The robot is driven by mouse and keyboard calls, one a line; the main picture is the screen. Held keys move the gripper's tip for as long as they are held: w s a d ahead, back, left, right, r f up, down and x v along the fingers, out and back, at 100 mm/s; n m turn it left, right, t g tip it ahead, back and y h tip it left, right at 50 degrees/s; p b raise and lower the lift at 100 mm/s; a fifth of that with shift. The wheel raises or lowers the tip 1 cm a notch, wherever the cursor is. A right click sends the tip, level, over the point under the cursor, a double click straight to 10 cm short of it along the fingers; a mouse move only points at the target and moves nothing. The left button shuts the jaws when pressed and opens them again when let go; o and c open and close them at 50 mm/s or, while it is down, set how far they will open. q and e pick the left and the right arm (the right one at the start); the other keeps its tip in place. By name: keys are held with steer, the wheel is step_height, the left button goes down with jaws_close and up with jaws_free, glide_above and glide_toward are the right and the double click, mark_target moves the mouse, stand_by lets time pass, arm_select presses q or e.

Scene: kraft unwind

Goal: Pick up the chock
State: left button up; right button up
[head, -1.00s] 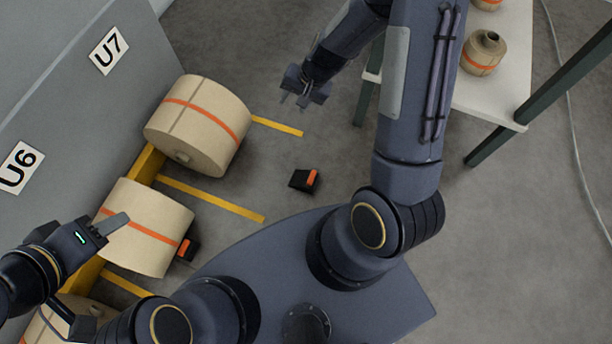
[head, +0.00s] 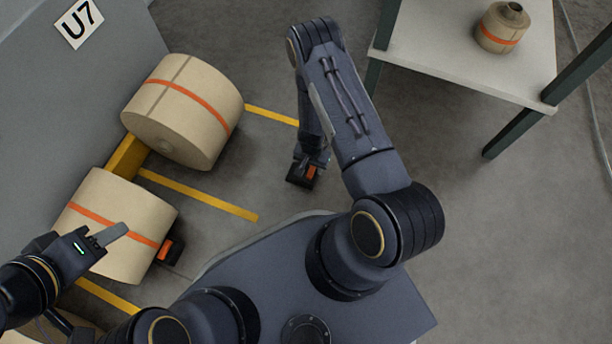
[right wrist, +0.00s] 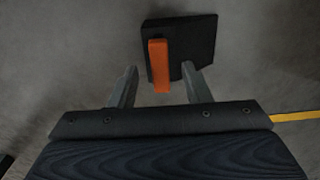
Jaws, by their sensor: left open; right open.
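A black chock (head: 302,175) with an orange stripe lies on the grey floor in the middle of the head view. In the right wrist view the chock (right wrist: 181,47) lies just beyond the fingertips, its orange strip between them. My right gripper (right wrist: 159,80) is open and empty, right over the chock; in the head view its arm partly hides the chock. A second black and orange chock (head: 169,251) sits against the lower large roll. My left gripper (head: 112,236) is open and empty, seen in front of that roll.
A white table (head: 470,55) with green legs carries a small roll (head: 502,28) at upper right.

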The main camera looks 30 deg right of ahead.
mark_target(312, 169)
step_height(312, 169, down, 4)
steer(key=shift+r+b, duration=0.2)
steer(key=shift+b, duration=0.45)
arm_select(q)
step_height(312, 169, down, 2)
arm_select(e)
steer(key=shift+r, duration=0.1)
jaws_close()
